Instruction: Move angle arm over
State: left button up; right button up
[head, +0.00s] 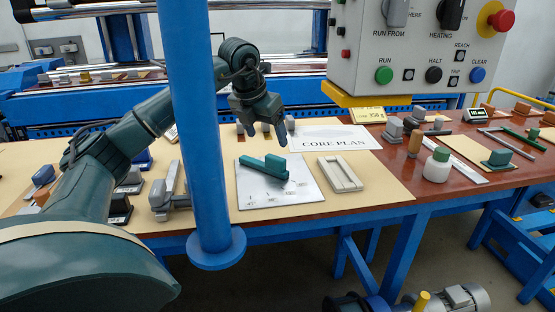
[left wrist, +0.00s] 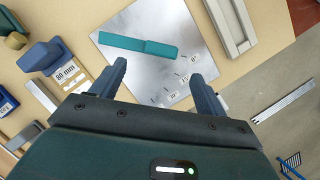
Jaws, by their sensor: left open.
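The teal angle arm (head: 264,167) lies on a light metal plate (head: 297,193) on the table, with a thicker block part at one end. In the left wrist view the arm (left wrist: 138,45) lies across the plate (left wrist: 172,18), ahead of my fingers, apart from them. Small labelled angle marks (left wrist: 182,77) show on the plate near my right-hand finger. My left gripper (head: 281,135) is above and behind the plate, its jaws (left wrist: 158,76) open and empty. My right gripper is not in view.
A blue post (head: 206,130) stands in front of my left arm. A control box (head: 428,48) hangs at upper right.

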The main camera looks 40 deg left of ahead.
aim_at(275, 158)
pick_arm(q)
jog(key=x, duration=1)
jog(key=shift+d+r, duration=0.1)
jog(key=shift+d, duration=0.05)
jog(key=shift+c, duration=0.2)
